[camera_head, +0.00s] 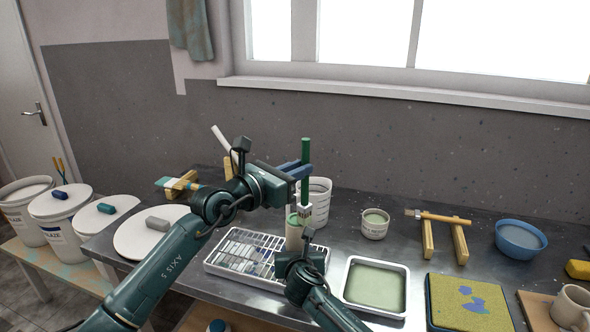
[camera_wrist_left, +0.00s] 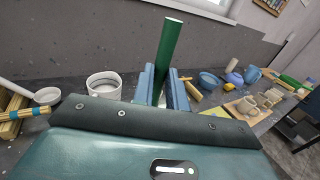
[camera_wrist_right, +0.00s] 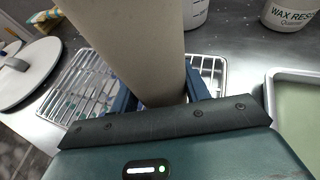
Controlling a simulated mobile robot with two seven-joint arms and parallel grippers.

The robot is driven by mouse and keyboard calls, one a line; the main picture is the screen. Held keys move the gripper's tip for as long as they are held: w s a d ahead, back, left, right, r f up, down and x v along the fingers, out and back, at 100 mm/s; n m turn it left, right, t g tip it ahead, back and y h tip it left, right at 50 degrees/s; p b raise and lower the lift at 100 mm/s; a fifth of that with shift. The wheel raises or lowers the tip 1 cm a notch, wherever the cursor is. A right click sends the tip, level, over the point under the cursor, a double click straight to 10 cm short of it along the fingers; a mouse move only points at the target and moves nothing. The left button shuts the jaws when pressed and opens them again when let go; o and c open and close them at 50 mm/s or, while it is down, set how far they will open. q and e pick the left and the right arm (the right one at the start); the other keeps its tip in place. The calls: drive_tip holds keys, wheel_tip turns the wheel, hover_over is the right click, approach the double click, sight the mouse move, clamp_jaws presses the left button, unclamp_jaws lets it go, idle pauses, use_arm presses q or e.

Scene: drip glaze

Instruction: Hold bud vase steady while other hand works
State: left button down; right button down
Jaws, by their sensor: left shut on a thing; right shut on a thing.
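The bud vase (camera_head: 294,234) is a pale beige cylinder with a greenish upper part, upright over the wire-rack tray. My right gripper (camera_head: 299,249) is shut on it; the right wrist view shows the vase (camera_wrist_right: 140,40) between the blue fingers. Whether its base touches the rack is hidden. My left gripper (camera_head: 298,171) is shut on a brush (camera_head: 305,150) with a green handle, upright with its head down, close above and slightly right of the vase rim. The green handle (camera_wrist_left: 172,45) also stands between the fingers in the left wrist view. Contact with the vase cannot be told.
The wire-rack tray (camera_head: 222,268) lies under my arms. A tray of pale green glaze (camera_head: 376,286) is right of it. A white tub (camera_head: 321,203) and a small labelled pot (camera_head: 375,224) stand behind. A brush rest, blue bowl (camera_head: 521,238) and yellow board (camera_head: 452,312) are farther right.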

use_arm(q)
wheel_tip(320, 180, up, 7)
idle(0.5)
idle(0.9)
use_arm(e)
drive_tip(key=c, duration=0.6)
unclamp_jaws()
drive_tip(key=shift+s, duration=0.1)
